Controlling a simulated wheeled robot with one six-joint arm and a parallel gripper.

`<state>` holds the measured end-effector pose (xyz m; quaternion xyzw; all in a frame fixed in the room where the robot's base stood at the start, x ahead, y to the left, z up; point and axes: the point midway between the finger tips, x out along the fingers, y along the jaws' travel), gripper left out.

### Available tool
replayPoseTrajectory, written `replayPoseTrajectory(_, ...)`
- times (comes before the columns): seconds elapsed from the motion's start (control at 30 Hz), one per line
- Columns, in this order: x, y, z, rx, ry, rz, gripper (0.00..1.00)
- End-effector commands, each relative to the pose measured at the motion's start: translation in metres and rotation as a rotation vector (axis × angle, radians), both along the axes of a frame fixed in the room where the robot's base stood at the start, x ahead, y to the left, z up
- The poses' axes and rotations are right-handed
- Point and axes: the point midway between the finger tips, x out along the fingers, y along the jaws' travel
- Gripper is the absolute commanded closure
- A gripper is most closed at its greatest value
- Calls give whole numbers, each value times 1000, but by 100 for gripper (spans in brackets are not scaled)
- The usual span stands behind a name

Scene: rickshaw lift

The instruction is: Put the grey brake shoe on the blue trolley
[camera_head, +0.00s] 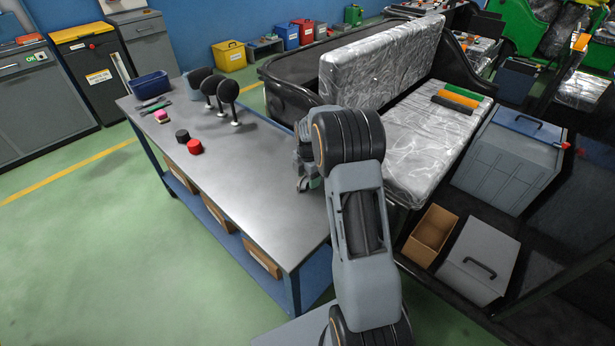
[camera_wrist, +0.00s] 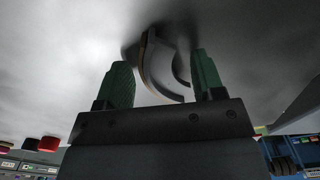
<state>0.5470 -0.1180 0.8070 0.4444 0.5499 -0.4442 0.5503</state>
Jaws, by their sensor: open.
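The grey brake shoe (camera_wrist: 165,70) is a curved piece in the wrist view, lying on the grey metal tabletop. My gripper (camera_wrist: 162,78) is open, with its two green fingers on either side of the shoe; I see gaps between the fingers and the shoe. In the head view my gripper (camera_head: 308,180) is low over the right part of the workbench (camera_head: 255,205), and my arm hides the shoe. I cannot pick out a blue trolley for certain. A blue structure (camera_wrist: 288,150) shows at the lower right of the wrist view.
On the workbench stand black round mirrors (camera_head: 228,92), a red cylinder (camera_head: 195,147), a black one (camera_head: 182,136) and a blue bin (camera_head: 151,85). A plastic-wrapped seat (camera_head: 425,140) lies to the right. The middle of the bench is clear.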

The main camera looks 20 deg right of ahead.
Motion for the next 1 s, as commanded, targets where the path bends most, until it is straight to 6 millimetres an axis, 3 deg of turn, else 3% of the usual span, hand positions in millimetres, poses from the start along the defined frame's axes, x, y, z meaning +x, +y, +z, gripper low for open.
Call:
replayPoseTrajectory(0.27, 0, 0, 8, -1, -2, 0, 38)
replayPoseTrajectory(0.7, 1, 0, 88, -1, -3, 0, 38)
replayPoseTrajectory(1.0, -2, 2, 121, -1, -3, -14, 38)
